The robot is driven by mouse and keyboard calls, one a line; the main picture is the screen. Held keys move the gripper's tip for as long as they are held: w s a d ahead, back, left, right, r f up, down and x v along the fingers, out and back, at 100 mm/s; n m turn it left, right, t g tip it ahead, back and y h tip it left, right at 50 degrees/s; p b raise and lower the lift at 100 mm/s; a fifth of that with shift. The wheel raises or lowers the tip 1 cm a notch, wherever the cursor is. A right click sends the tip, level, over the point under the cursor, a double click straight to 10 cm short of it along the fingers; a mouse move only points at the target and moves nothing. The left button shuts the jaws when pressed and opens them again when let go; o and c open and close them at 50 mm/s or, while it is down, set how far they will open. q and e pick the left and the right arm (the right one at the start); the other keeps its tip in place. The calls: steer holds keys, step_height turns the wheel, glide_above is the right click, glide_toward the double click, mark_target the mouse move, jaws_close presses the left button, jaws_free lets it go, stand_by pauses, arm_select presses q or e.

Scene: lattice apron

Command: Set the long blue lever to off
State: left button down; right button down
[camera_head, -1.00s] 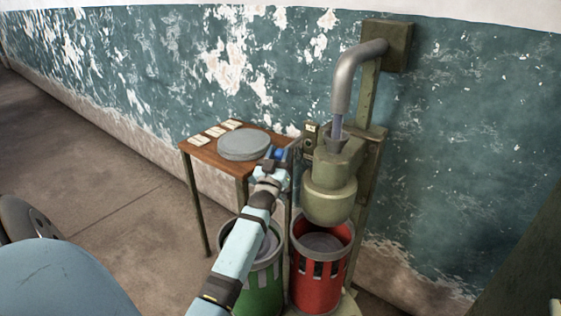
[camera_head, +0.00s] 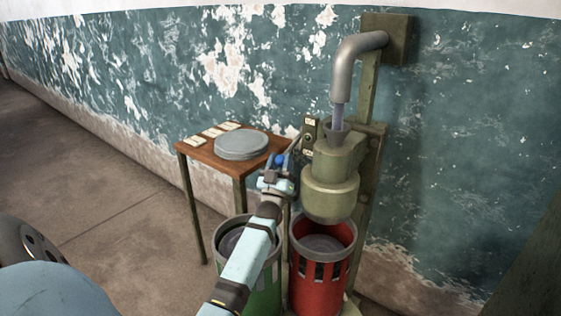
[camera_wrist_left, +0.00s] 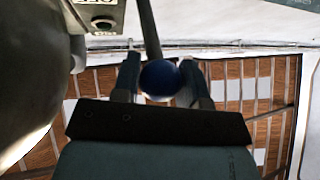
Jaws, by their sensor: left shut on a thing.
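The long blue lever is a thin rod with a blue ball knob (camera_head: 281,159). In the head view it slopes down and left from a small switch plate (camera_head: 309,136) beside the green machine. In the left wrist view the blue knob (camera_wrist_left: 160,77) sits between the two fingers, with the rod running up from it. My left gripper (camera_head: 279,166) is shut on the knob. The plate (camera_wrist_left: 101,14) shows a round fitting and a partly cut-off label. My right gripper is in neither view.
The green machine (camera_head: 331,183) stands right of the lever, under a grey pipe (camera_head: 345,75). A wooden table (camera_head: 205,156) with a grey round lid (camera_head: 241,146) and cards stands left. A green bin (camera_head: 265,290) and a red bin (camera_head: 318,275) stand below.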

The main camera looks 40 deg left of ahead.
arm_select(q)
steer(key=shift+f, duration=0.2)
steer(key=c, duration=0.7)
jaws_free()
steer(key=shift+w, duration=0.1)
steer(key=p+v, duration=0.1)
steer(key=v, duration=0.6)
steer(key=shift+d+f, duration=0.1)
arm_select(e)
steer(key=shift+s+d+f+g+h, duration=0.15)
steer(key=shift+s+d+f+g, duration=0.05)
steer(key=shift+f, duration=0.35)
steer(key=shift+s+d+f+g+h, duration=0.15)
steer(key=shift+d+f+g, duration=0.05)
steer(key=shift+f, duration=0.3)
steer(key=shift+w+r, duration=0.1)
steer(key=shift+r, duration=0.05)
